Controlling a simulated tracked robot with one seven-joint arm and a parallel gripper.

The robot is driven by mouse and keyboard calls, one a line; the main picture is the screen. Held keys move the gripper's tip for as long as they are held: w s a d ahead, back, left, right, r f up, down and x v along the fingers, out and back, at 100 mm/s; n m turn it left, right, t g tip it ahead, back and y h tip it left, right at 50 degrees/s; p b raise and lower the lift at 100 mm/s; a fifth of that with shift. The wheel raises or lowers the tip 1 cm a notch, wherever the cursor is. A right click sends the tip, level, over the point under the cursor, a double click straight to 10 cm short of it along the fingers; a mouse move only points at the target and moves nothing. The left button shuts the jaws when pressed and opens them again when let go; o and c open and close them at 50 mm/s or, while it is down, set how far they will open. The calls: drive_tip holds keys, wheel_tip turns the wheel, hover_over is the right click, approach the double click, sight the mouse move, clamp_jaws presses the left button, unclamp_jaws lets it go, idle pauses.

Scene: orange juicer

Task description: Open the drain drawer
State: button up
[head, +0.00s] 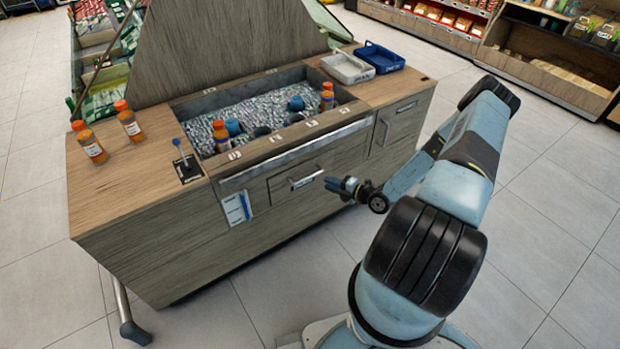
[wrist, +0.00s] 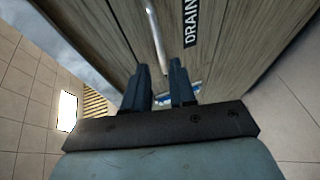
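The drain drawer (head: 297,181) is a wooden front in the counter and looks shut, flush with the panel. Its metal handle (head: 306,180) shows in the head view. In the wrist view the bar handle (wrist: 155,38) runs beside a dark label reading "DRAIN" (wrist: 190,22). My gripper (head: 329,183) is at the right end of the handle. In the wrist view my gripper (wrist: 159,68) has its two dark fingers apart, with the handle's near end lined up between the tips. I cannot tell whether they touch it.
The wooden counter (head: 130,188) holds an ice bin (head: 258,105) with bottles, and two trays, white (head: 347,67) and blue (head: 379,56). Orange bottles (head: 90,143) stand at the left. A door with a vertical handle (head: 383,132) is right of the drawer.

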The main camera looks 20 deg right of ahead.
sight(310, 176)
drive_tip(key=x, duration=1)
drive_tip(key=shift+c, duration=0.4)
drive_tip(key=shift+f, duration=0.1)
clamp_jaws()
